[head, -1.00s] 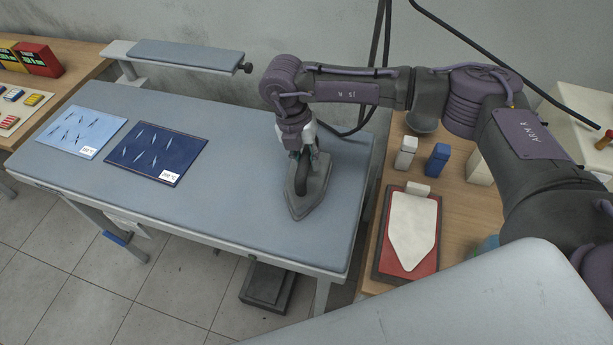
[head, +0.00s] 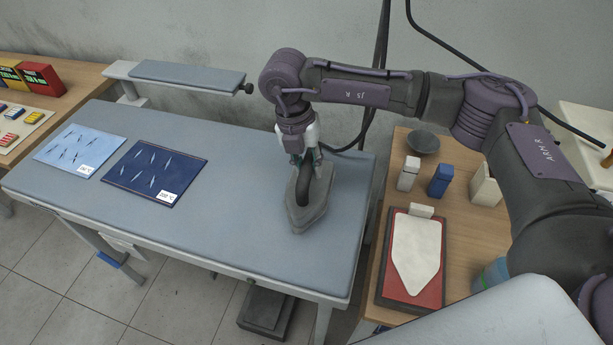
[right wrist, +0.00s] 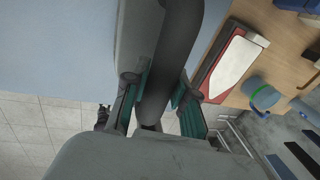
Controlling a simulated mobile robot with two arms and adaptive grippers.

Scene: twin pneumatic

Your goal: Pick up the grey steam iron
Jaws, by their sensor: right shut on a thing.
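The grey steam iron (head: 303,216) is at the right end of the padded blue-grey ironing table (head: 240,245), its tip toward the front edge. My right gripper (head: 306,160) comes down from above and is shut on the iron's dark handle. In the right wrist view the handle (right wrist: 172,65) passes between the teal-padded fingers of the gripper (right wrist: 156,80). I cannot tell for sure whether the iron's sole touches the table or hangs just above it. My left gripper is not in view.
Light blue cloth (head: 80,150) and dark blue cloth (head: 155,173) lie on the table's left half. A small sleeve board (head: 188,77) stands behind. On the right, a wooden table (head: 455,250) carries a red-edged iron rest (head: 414,254), bottles and a bowl (head: 423,143). A cable hangs behind my arm.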

